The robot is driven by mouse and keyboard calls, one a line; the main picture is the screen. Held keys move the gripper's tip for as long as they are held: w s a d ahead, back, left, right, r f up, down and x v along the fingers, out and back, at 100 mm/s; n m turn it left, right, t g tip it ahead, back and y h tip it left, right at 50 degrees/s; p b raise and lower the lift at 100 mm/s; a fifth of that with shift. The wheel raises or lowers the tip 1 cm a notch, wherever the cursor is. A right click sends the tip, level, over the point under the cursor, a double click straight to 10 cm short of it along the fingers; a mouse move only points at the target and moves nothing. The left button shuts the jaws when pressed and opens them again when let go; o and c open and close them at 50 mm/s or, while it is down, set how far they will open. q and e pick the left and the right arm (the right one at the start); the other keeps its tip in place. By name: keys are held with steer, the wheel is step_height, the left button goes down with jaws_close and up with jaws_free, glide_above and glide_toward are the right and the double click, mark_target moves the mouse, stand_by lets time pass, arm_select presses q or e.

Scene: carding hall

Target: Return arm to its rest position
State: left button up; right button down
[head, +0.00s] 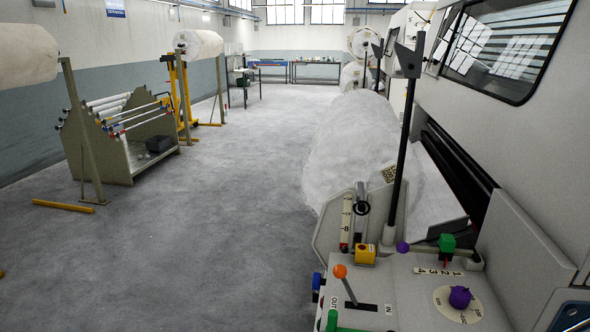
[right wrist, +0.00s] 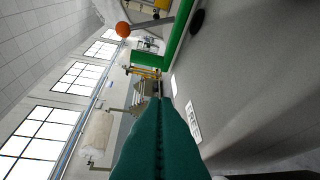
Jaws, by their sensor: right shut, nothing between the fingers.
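My right gripper (right wrist: 158,102) fills the lower middle of the right wrist view. Its two teal fingers lie together along a seam, with nothing between them. Beyond the fingertips, in the same view, are a green bar (right wrist: 180,40) and a lever with an orange ball (right wrist: 123,29); the fingers look apart from both. The orange-ball lever also stands on the machine's control top in the head view (head: 340,271). My right gripper cannot be made out in the head view. My left gripper shows in neither view.
The control top (head: 405,285) carries a purple knob (head: 460,297), a green block (head: 447,242) and a yellow block (head: 365,254). A dark upright post (head: 401,150) rises behind it. White fibre (head: 350,150) bulges beside the machine. The grey floor (head: 220,230) at left is open, with a rod rack (head: 120,140).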

steer(key=s+d+f+n+g+h, duration=0.15)
steer(key=s+d+n+g, duration=0.25)
steer(key=s+n+g, duration=0.4)
steer(key=s+d+n+g+h, duration=0.35)
steer(key=s+d+n, duration=0.2)
steer(key=s, duration=0.45)
step_height(320, 180, down, 27)
steer(key=s+g, duration=0.2)
steer(key=s+d+f+n+g, duration=0.1)
steer(key=s+d+f, duration=0.1)
steer(key=s+f, duration=1.3)
steer(key=shift+s+f+y, duration=0.3)
steer(key=shift+s+f, duration=0.05)
steer(key=shift+s, duration=0.05)
